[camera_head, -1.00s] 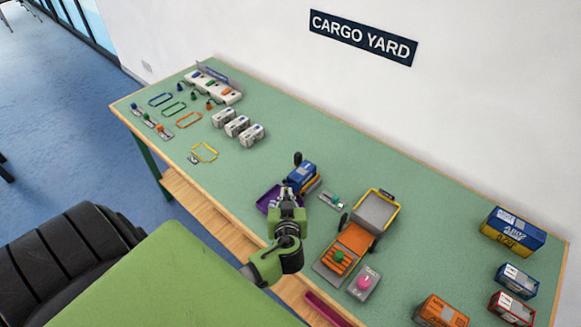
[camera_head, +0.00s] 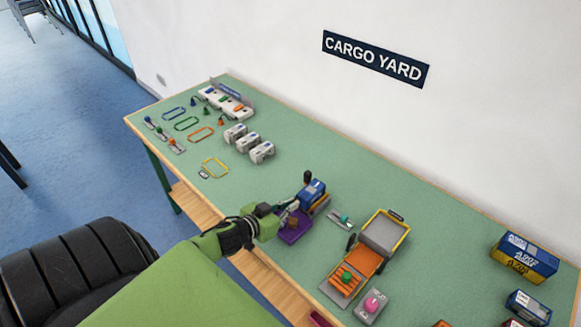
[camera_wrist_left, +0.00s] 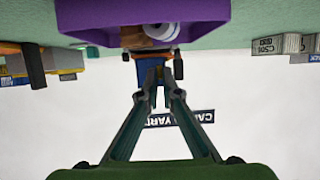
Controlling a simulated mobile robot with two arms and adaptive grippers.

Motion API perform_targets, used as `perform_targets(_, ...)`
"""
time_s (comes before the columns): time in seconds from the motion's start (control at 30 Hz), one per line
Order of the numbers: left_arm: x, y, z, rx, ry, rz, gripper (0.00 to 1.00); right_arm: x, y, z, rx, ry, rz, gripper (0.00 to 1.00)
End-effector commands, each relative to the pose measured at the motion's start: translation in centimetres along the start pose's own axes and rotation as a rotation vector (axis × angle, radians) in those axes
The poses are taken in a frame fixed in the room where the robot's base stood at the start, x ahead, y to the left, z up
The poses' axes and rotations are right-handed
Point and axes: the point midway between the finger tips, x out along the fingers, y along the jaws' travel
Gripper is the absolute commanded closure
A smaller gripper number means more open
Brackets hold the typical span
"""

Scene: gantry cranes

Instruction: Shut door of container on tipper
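A blue container (camera_head: 314,191) sits on the tipper (camera_head: 322,206), beyond the purple tray (camera_head: 297,236). In the left wrist view, upside down, the blue container (camera_wrist_left: 148,73) shows behind my fingertips, under the purple tray (camera_wrist_left: 95,18). I cannot make out the door's position. A brown block (camera_wrist_left: 135,37) and a white round thing (camera_wrist_left: 160,33) show at the tray. My right gripper is out of view.
A small grey piece with a green knob (camera_head: 341,219) lies right of the tipper. An orange truck with a grey bed (camera_head: 383,234) and a pink button box (camera_head: 371,305) stand farther right. White blocks (camera_head: 236,134) stand left. The table behind the tipper is clear.

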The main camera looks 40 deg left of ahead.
Motion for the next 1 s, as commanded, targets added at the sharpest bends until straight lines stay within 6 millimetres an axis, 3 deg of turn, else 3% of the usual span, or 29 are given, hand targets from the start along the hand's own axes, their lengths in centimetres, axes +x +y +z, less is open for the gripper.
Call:
perform_targets(0.53,0.11,0.04,0.16,0.009,-0.003,0.022,1.00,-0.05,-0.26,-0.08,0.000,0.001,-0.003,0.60)
perform_targets(0.6,0.10,0.04,0.16,0.009,-0.003,0.022,0.78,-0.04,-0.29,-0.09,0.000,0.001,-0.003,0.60)
perform_targets(1.0,-0.18,-0.01,0.10,0.009,-0.002,0.021,0.78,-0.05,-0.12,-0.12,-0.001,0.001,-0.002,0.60)
